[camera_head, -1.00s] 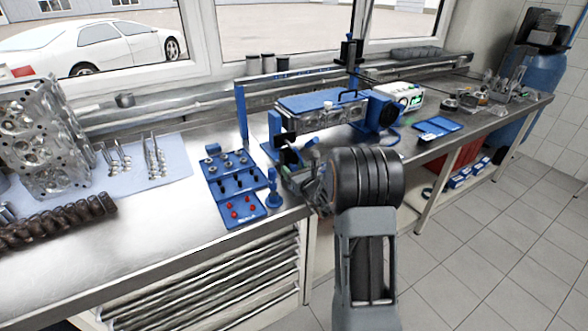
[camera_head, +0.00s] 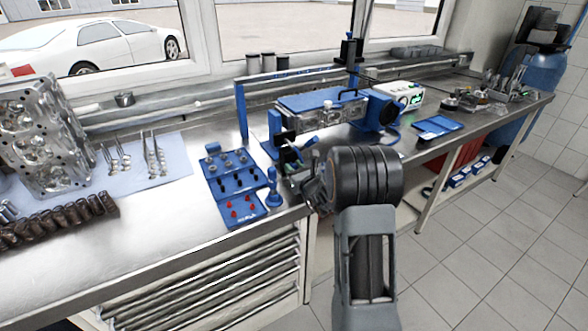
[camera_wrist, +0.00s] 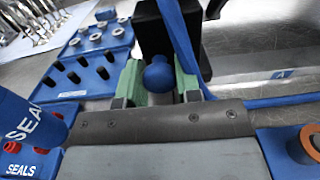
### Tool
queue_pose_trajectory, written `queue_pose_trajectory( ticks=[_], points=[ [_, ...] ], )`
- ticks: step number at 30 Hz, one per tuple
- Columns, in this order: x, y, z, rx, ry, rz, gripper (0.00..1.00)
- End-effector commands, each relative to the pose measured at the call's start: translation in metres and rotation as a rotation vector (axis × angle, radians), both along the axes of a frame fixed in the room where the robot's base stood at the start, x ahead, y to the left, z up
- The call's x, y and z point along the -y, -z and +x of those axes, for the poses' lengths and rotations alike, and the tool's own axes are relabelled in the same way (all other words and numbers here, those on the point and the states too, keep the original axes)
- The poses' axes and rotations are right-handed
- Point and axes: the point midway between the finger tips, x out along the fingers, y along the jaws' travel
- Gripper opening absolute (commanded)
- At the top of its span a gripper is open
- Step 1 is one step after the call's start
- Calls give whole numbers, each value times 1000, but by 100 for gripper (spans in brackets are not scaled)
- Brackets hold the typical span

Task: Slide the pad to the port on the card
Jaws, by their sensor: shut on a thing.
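A blue round knob (camera_wrist: 157,76) shows in the wrist view in front of a black block (camera_wrist: 160,28); I take these as the pad and its handle. My gripper (camera_wrist: 159,82) has green finger faces on both sides of the knob and is shut on it. In the head view my gripper (camera_head: 298,166) is at the near left end of the blue test stand (camera_head: 243,112), by its short blue post (camera_head: 275,128). A pale strip marked A (camera_wrist: 280,76) lies right of the block; it may be the card. I cannot make out the port.
The metal engine part (camera_head: 340,115) under the blue plate is right of the post. A white box with a green display (camera_head: 405,96) stands farther right.

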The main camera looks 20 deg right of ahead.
Motion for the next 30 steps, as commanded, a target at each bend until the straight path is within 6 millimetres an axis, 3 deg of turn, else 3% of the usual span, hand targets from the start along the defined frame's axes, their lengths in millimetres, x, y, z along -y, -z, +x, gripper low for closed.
queue_pose_trajectory(
  ticks=[4, 12, 22, 23, 30],
  points=[
    [3, 1, 0, 0, 0, -1, 0],
    [44, 1, 5, 2, 3, 0, 0],
    [46, 0, 5, 0, 0, 0, 0],
    [46, 0, 5, 0, 0, 0, 34],
    [46, 0, 5, 0, 0, 0, 57]
  ],
)
